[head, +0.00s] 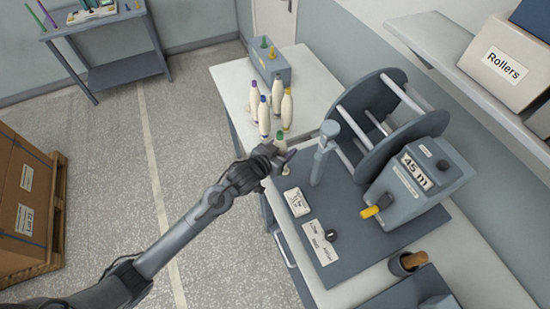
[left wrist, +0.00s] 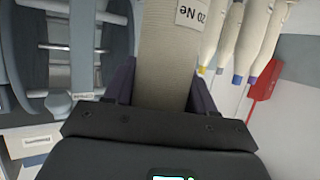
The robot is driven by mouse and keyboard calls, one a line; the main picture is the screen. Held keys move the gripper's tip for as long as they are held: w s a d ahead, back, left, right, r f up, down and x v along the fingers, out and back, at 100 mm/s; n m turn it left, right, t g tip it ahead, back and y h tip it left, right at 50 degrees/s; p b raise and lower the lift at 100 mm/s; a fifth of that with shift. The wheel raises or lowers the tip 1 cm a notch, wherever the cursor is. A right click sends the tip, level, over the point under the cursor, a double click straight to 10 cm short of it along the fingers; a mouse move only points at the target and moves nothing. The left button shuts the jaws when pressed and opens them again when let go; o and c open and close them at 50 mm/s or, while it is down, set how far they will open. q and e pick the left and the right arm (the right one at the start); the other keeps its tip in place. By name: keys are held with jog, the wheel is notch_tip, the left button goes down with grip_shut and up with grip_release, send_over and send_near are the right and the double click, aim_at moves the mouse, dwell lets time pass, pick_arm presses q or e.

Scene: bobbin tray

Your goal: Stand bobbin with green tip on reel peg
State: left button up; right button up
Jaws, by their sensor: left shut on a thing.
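My left gripper (head: 284,158) is shut on a cream bobbin with a green tip (head: 281,138), held roughly upright at the table's left edge. In the left wrist view the same bobbin (left wrist: 165,60), labelled "20 Ne", stands between the fingers (left wrist: 160,92); its tip is out of that view. The grey reel (head: 372,125) stands to the right of the gripper. A grey post with a round top (head: 322,158) rises in front of the reel. I cannot make out the reel peg; my gripper may hide it. My right gripper is not in view.
Several other bobbins (head: 264,118) stand close behind the held one, with yellow, blue and purple tips. A grey box (head: 285,75) is at the table's far end. A shelf (head: 450,60) overhangs the right.

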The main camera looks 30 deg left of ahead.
pick_arm(q)
jog(key=w+m+h, duration=0.2)
jog(key=w, duration=0.1)
jog(key=w+f+m+g+h, duration=0.1)
jog(key=w, duration=0.1)
jog(key=shift+w+d+h+b, duration=0.25)
jog(key=shift+h+b, duration=0.05)
jog(key=shift+b, duration=0.05)
dwell(0.5)
dwell(0.4)
jog(key=shift+f, duration=0.3)
jog(key=shift+f+b, duration=1.45)
jog(key=shift+f, duration=1.05)
jog(key=o, duration=1.2)
